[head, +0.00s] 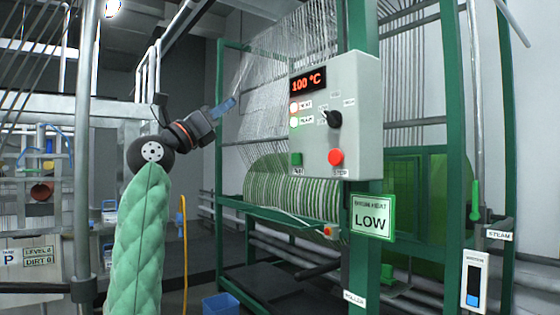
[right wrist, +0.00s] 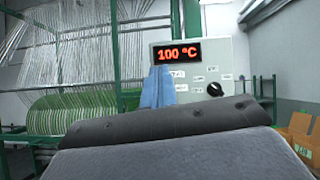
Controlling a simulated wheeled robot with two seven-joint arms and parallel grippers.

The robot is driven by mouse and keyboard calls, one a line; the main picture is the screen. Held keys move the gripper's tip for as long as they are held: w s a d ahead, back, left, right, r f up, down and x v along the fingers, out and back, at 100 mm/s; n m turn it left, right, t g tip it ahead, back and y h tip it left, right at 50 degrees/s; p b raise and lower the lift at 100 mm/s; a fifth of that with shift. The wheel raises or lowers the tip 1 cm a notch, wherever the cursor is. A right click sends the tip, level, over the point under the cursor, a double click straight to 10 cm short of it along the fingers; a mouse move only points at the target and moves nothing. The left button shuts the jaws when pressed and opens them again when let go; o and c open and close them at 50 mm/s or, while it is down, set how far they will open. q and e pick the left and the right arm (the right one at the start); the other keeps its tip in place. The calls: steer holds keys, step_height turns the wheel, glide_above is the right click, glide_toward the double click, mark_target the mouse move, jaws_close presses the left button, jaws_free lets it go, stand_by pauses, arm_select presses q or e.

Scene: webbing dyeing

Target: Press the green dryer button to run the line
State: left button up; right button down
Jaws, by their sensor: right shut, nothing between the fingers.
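The grey control box (head: 362,95) is on a green post and has a red display (head: 308,80) reading 100 °C. The green button (head: 296,159) is at the box's lower left, left of the red button (head: 336,157). A black knob (head: 334,119) is above them. My right gripper (head: 228,105) is shut and empty, its blue fingertips left of the box and apart from it in the head view. In the right wrist view its blue fingers (right wrist: 157,88) overlap the box's left edge; the display (right wrist: 180,53) and knob (right wrist: 214,90) show, but the buttons are hidden. My left gripper is out of view.
A green-and-white striped webbing roll (head: 290,195) is in the green frame left of and below the box, with pale strands above it. A green LOW sign (head: 372,217) hangs below the box. A blue bin (head: 220,304) is on the floor.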

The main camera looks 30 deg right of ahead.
mark_target(294, 160)
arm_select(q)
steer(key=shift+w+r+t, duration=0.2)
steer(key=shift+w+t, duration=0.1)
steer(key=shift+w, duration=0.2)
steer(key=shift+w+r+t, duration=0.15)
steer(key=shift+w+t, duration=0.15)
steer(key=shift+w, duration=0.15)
arm_select(e)
steer(key=d+f+m+g+y, duration=0.1)
steer(key=d+f+m+y, duration=0.1)
steer(key=f+y, duration=0.5)
step_height(294, 160, down, 4)
steer(key=shift+w+d+f+g, duration=0.2)
steer(key=shift+d+g, duration=0.2)
steer(key=shift+d, duration=0.2)
steer(key=d+p, duration=0.1)
steer(key=d, duration=0.3)
steer(key=d+p, duration=0.1)
steer(key=d, duration=0.3)
steer(key=w+d+p, duration=0.1)
steer(key=d, duration=0.4)
steer(key=shift+r, duration=0.1)
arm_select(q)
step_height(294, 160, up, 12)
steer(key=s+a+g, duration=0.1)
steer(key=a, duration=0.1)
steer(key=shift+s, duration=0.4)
arm_select(e)
steer(key=shift+d, duration=0.5)
